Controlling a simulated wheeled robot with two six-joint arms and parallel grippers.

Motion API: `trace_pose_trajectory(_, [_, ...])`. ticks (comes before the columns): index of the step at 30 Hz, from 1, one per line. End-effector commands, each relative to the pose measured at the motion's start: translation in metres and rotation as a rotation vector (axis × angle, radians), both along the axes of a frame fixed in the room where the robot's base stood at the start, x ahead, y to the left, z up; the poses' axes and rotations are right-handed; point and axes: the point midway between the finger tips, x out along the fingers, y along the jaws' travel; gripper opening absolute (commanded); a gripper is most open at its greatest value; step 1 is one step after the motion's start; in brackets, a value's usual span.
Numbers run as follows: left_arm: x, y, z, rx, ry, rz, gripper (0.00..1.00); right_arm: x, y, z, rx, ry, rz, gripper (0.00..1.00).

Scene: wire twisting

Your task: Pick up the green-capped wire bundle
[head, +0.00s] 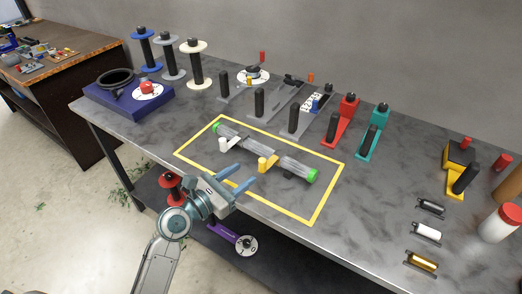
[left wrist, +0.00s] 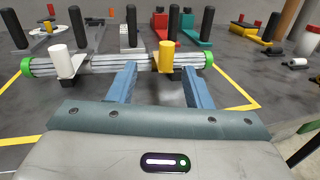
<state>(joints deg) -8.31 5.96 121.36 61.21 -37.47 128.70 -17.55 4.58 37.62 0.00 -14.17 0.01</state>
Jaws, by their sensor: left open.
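The wire bundle (head: 256,146) is a grey bundle of strands with green caps at both ends, lying inside the yellow taped rectangle (head: 325,195) on the table. A white peg (head: 229,145) and a yellow peg (head: 266,162) stand at it, and they show in front of the bundle in the left wrist view. My left gripper (head: 242,178) is open and empty on the near side of the bundle. In the left wrist view the bundle (left wrist: 110,63) lies crosswise just beyond its blue fingers (left wrist: 160,82), with the yellow peg (left wrist: 166,57) between them. My right gripper is out of view.
Spools (head: 194,62) stand at the back left by a blue box (head: 130,98). Several tools, including red (head: 343,118) and teal (head: 373,135) ones, line the back. Small cylinders (head: 427,232) and a red-lidded jar (head: 500,224) are at the right. The table between is clear.

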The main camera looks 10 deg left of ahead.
Motion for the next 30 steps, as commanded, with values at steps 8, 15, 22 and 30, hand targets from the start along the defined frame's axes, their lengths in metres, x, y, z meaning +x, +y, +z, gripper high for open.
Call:
trace_pose_trajectory(8, [0.032,-0.018,0.005,-0.052,0.011,0.005,0.45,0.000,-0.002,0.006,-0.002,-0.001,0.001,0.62])
trace_pose_trajectory(15, [0.050,-0.031,0.003,-0.046,0.011,0.004,0.45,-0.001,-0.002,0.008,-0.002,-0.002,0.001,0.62])
trace_pose_trajectory(22, [0.074,-0.052,0.001,-0.049,0.011,0.004,0.45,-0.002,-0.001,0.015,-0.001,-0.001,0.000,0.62])
trace_pose_trajectory(30, [0.091,-0.062,-0.002,-0.043,0.011,0.005,0.45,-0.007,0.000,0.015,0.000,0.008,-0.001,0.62])
